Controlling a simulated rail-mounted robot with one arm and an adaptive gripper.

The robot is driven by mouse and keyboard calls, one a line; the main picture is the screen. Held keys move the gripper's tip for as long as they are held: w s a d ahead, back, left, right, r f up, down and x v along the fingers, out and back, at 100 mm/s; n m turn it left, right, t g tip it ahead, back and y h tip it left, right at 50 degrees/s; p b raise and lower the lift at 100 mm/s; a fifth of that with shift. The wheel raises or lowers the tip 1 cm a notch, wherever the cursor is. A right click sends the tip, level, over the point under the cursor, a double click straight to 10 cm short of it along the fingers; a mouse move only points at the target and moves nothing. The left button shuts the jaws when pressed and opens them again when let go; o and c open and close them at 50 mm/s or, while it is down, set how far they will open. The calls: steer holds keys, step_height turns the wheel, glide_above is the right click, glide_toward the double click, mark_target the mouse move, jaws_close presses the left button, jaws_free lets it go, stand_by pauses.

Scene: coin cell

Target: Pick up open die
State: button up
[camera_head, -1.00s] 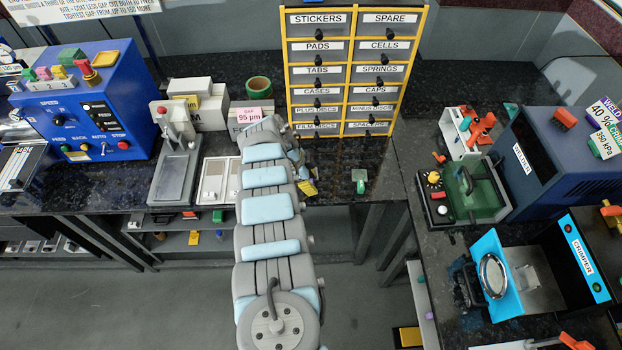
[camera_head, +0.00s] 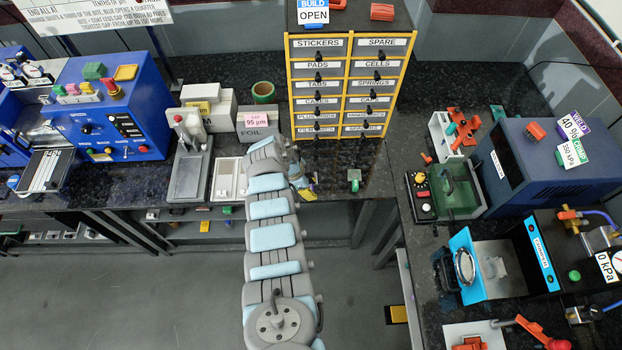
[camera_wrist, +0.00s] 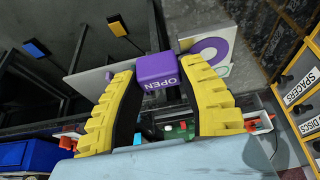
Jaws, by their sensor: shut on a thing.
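The open die is a purple block (camera_wrist: 157,69) marked "OPEN" in the wrist view. It sits between the two yellow fingers of my gripper (camera_wrist: 156,82), which is shut on it. The lettering appears upside down. In the head view, my gripper (camera_head: 306,190) is a small yellow shape at the far end of my arm, near the front edge of the back bench. The die cannot be made out there.
A drawer cabinet (camera_head: 348,87) stands behind my gripper. A small green item (camera_head: 354,178) lies to its right. A foil box (camera_head: 256,124) and a grey press (camera_head: 190,160) stand to the left. A pale plate with a purple ring (camera_wrist: 207,47) shows beyond the die.

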steer(key=s+r+p, duration=0.3)
steer(key=s+p, duration=0.3)
steer(key=s, duration=0.2)
steer(key=shift+s+a+r, duration=0.15)
steer(key=shift+s+r, duration=0.1)
steer(key=shift+r, duration=0.1)
steer(key=shift+r, duration=0.25)
steer(key=shift+r, duration=1.65)
steer(key=shift+r, duration=0.1)
